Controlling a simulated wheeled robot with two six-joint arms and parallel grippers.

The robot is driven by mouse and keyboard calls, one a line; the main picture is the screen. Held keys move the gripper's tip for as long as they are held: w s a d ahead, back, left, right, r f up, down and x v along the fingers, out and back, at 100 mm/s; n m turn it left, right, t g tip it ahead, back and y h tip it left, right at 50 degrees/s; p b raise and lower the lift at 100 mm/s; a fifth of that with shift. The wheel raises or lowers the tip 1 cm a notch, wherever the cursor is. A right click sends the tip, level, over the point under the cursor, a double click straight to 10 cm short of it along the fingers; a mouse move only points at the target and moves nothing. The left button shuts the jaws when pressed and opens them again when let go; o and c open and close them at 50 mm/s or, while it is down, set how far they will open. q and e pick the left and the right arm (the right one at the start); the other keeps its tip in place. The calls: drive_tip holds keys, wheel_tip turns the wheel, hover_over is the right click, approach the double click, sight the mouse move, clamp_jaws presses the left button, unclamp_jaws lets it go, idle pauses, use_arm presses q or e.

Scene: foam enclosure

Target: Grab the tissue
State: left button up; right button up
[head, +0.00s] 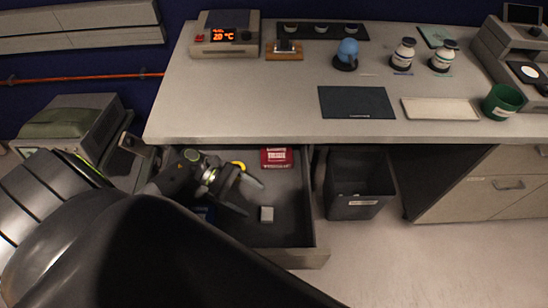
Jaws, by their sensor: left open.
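An open drawer (296,205) under the bench holds a red packet with pale lettering (277,158) at its back and a small whitish block (267,214) nearer its front. I cannot read the print well enough to tell which of them is the tissue. My left gripper (250,196) reaches in from the left over the drawer, fingers apart and empty. It is left of and above the whitish block in the picture and apart from it. A yellow round item (239,166) shows partly behind the gripper. Something blue (204,213) is mostly hidden under my arm. My right gripper is not in view.
The bench top (270,98) is above the drawer and overhangs its back. A dark bin (358,186) stands right of the drawer. Bottles, a dark mat (356,102), a pale tray (440,109) and a green cup (502,102) are on the bench.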

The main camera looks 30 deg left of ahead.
sight(265, 213)
use_arm(q)
drive_tip(key=shift+f, duration=0.3)
drive_tip(key=d, duration=0.1)
drive_tip(key=d+p, duration=0.1)
drive_tip(key=shift+s+d+f+p, duration=0.2)
drive_tip(key=shift+d+f+p, duration=0.05)
drive_tip(key=shift+d+p, duration=0.15)
drive_tip(key=p+x, duration=0.1)
drive_tip(key=x, duration=0.1)
drive_tip(key=p+x, duration=0.1)
drive_tip(key=shift+s+d+f, duration=0.1)
drive_tip(key=shift+d+f, duration=0.15)
drive_tip(key=shift+f, duration=0.2)
drive_tip(key=shift+d+f, duration=0.2)
drive_tip(key=shift+d, duration=0.15)
drive_tip(key=c, duration=1.1)
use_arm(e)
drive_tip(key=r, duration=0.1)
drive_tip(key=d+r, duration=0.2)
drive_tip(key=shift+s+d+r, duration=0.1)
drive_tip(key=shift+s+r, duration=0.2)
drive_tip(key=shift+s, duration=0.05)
use_arm(q)
drive_tip(key=shift+o, duration=0.2)
